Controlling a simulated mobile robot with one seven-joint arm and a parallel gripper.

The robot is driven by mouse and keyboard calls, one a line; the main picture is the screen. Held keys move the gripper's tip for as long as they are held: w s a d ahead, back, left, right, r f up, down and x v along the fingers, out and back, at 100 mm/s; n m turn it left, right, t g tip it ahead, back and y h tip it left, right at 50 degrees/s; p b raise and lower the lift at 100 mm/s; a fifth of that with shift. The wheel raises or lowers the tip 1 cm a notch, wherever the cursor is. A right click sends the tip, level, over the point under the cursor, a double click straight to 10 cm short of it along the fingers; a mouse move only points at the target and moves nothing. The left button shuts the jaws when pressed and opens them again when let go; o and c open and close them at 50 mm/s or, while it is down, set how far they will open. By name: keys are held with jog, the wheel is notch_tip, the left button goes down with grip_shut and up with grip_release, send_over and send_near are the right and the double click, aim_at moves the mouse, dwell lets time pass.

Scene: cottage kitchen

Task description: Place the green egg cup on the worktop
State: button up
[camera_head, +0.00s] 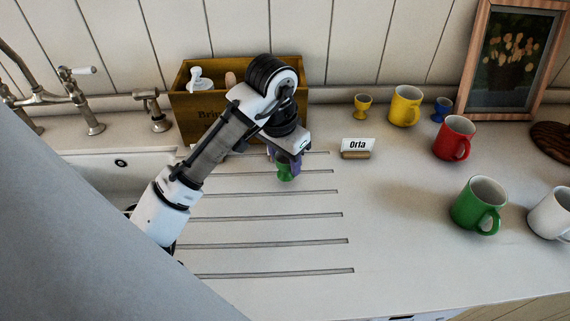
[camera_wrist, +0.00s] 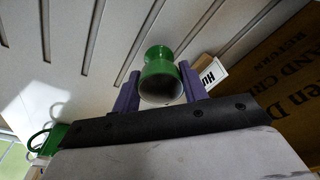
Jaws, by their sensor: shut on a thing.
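The green egg cup (camera_head: 285,171) is between the purple fingers of my gripper (camera_head: 286,160), over the grooved drainer part of the white worktop (camera_head: 390,240). In the wrist view the green egg cup (camera_wrist: 159,72) sits between the two fingers of my gripper (camera_wrist: 160,92), with its round opening toward the camera. My gripper is shut on it. I cannot tell whether its base touches the worktop. My gripper hides part of the cup in the head view.
A wooden box (camera_head: 196,108) stands behind my arm, beside the sink (camera_head: 115,175). A name card (camera_head: 357,147) stands right of my gripper. A yellow egg cup (camera_head: 363,106), a blue egg cup (camera_head: 441,109) and several mugs, including a green mug (camera_head: 479,206), stand farther right. The front-middle worktop is clear.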

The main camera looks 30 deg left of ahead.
jog(key=shift+f, duration=1.2)
jog(key=shift+f, duration=0.2)
jog(key=o, duration=1)
jog(key=shift+r, duration=0.1)
jog(key=r, duration=0.4)
jog(key=s+r+b, duration=0.1)
jog(key=r, duration=0.7)
jog(key=shift+s+a+r, duration=0.1)
jog(key=shift+s+a, duration=0.05)
jog(key=shift+s, duration=0.25)
